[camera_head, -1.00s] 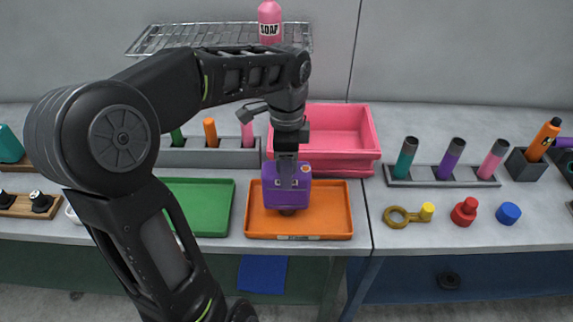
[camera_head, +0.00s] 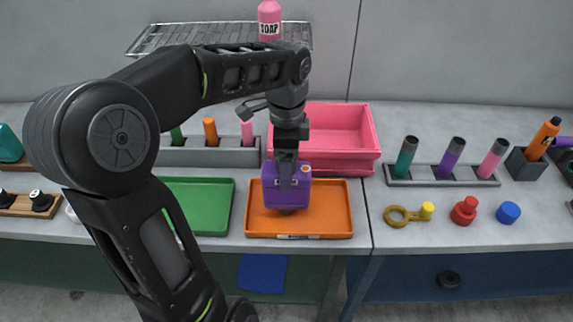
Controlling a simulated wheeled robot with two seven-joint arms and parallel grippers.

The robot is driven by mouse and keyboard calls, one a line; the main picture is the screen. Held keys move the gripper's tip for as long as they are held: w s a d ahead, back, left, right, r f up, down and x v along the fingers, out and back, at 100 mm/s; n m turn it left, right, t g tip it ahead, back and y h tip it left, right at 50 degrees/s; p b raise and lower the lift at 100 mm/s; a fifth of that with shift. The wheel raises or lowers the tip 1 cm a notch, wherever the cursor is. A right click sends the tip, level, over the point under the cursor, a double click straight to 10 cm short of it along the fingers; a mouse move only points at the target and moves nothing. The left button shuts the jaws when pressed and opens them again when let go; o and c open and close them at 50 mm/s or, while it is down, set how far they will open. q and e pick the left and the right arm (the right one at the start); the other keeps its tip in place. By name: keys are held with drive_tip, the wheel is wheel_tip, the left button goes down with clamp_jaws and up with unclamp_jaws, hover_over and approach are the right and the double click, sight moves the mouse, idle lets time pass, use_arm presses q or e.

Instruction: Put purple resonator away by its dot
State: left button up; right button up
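The purple resonator (camera_head: 287,195) is a boxy purple piece with a small orange dot (camera_head: 305,169) at its upper right corner. It is at the orange tray (camera_head: 335,210), over the tray's left half, with a dark stub below it. My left gripper (camera_head: 287,178) points down over the resonator, its fingers against the purple body and seemingly shut on it. Whether the resonator touches the tray floor is hard to tell. My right gripper is not in view.
A green tray (camera_head: 205,205) lies left of the orange one. A pink bin (camera_head: 340,155) stands behind. Racks with coloured cylinders (camera_head: 440,180) stand at the right. A yellow-tipped ring (camera_head: 405,215), red knob (camera_head: 464,211) and blue cap (camera_head: 508,212) lie in front.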

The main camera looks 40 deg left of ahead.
use_arm(q)
wheel_tip(320, 180, up, 6)
drive_tip(key=shift+r, duration=0.2)
wheel_tip(320, 180, up, 5)
drive_tip(key=p, duration=0.5)
drive_tip(key=shift+r, duration=0.15)
idle(0.4)
